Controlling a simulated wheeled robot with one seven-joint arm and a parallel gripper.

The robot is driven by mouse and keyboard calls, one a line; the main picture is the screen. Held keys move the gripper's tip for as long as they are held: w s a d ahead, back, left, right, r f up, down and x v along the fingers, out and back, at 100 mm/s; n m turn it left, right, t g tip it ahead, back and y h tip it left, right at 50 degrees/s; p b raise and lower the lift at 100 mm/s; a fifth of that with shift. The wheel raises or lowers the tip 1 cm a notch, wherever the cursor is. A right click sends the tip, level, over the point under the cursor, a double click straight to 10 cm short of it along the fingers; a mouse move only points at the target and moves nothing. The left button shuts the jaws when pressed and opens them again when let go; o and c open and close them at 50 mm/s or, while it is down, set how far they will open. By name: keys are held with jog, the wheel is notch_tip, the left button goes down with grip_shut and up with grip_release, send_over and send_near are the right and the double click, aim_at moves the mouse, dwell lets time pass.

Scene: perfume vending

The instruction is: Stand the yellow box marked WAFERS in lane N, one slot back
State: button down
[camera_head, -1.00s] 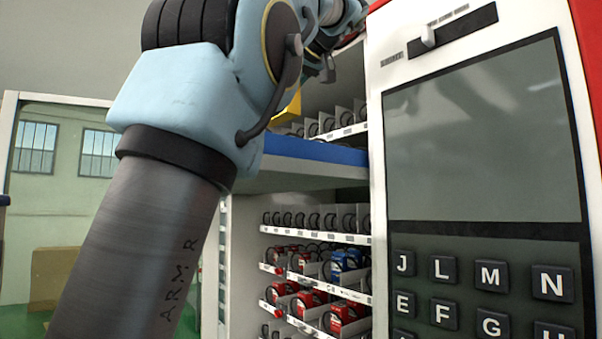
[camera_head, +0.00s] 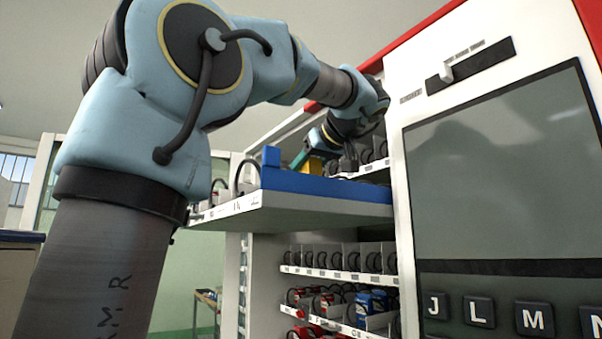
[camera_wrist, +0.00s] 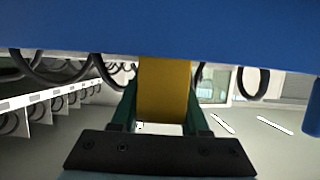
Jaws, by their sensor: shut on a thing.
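The yellow box (camera_wrist: 164,92) is held between the two green fingers of my gripper (camera_wrist: 162,125) in the wrist view. Its face shows plain yellow there, and no marking is readable. In the head view a small part of the yellow box (camera_head: 312,165) shows by my gripper (camera_head: 303,158), just above the blue tray (camera_head: 320,184) on the pulled-out shelf. I cannot tell whether the box touches anything below it. The lane labels are too small to read, so lane N cannot be picked out.
The shelf (camera_head: 290,215) sticks out of the machine, with black coils (camera_head: 246,176) at its left end. Lower shelves hold red and blue packs (camera_head: 370,302). The machine's front panel, with dark screen (camera_head: 500,165) and letter keys (camera_head: 533,318), stands close on the right.

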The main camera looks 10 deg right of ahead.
jog(key=shift+c, duration=2)
grip_release()
jog(key=b+v, duration=0.4)
jog(key=v, duration=0.8)
jog(key=shift+r, duration=0.15)
